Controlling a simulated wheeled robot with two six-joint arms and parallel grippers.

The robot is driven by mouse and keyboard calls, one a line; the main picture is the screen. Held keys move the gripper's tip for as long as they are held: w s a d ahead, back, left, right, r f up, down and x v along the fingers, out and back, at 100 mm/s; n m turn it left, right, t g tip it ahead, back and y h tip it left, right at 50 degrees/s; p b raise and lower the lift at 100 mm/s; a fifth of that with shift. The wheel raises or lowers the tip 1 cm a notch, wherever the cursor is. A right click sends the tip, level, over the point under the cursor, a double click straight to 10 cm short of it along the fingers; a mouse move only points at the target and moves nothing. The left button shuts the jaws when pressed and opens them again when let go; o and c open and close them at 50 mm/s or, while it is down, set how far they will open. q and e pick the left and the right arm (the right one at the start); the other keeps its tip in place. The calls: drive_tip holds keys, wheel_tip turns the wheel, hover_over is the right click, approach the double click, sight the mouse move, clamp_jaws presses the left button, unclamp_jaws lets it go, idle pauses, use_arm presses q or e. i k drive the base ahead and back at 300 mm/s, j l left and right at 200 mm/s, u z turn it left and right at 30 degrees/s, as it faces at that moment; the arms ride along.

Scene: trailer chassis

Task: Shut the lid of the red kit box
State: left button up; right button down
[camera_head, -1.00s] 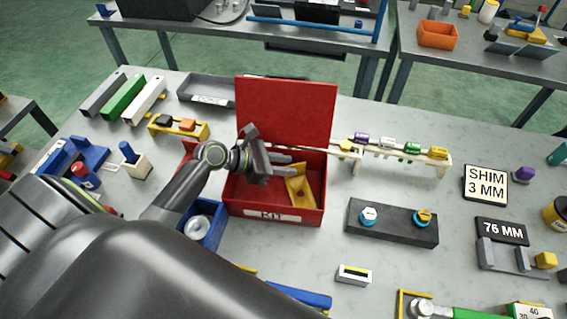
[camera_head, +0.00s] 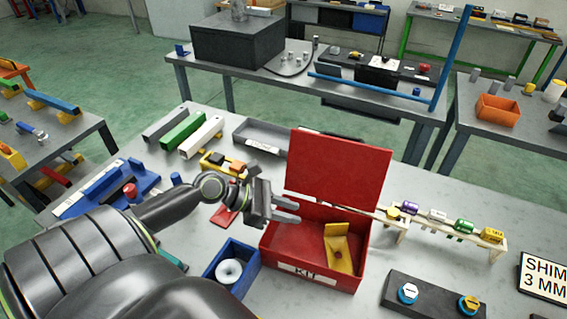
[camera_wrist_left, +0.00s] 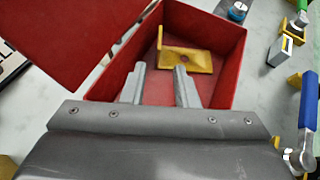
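The red kit box (camera_head: 283,263) stands on the grey table with a "KIT" label on its front. Its red lid (camera_head: 338,168) is up, standing at the back edge of the box. A yellow angled bracket (camera_head: 338,250) lies inside; it also shows in the left wrist view (camera_wrist_left: 186,57). My left gripper (camera_head: 298,212) is open and empty at the left side of the box. In the left wrist view its two fingers (camera_wrist_left: 158,84) are apart and reach over the box opening, with the lid at upper left. My right gripper is not in view.
A blue bin (camera_head: 232,268) with a white ring is left of the box. A wooden rack (camera_head: 450,232) with coloured parts is to the right, and a dark block (camera_head: 430,296) with two knobs is at front right. A grey tray (camera_head: 262,136) lies behind.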

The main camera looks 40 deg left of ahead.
sight(345, 170)
drive_tip(key=k, duration=1.5)
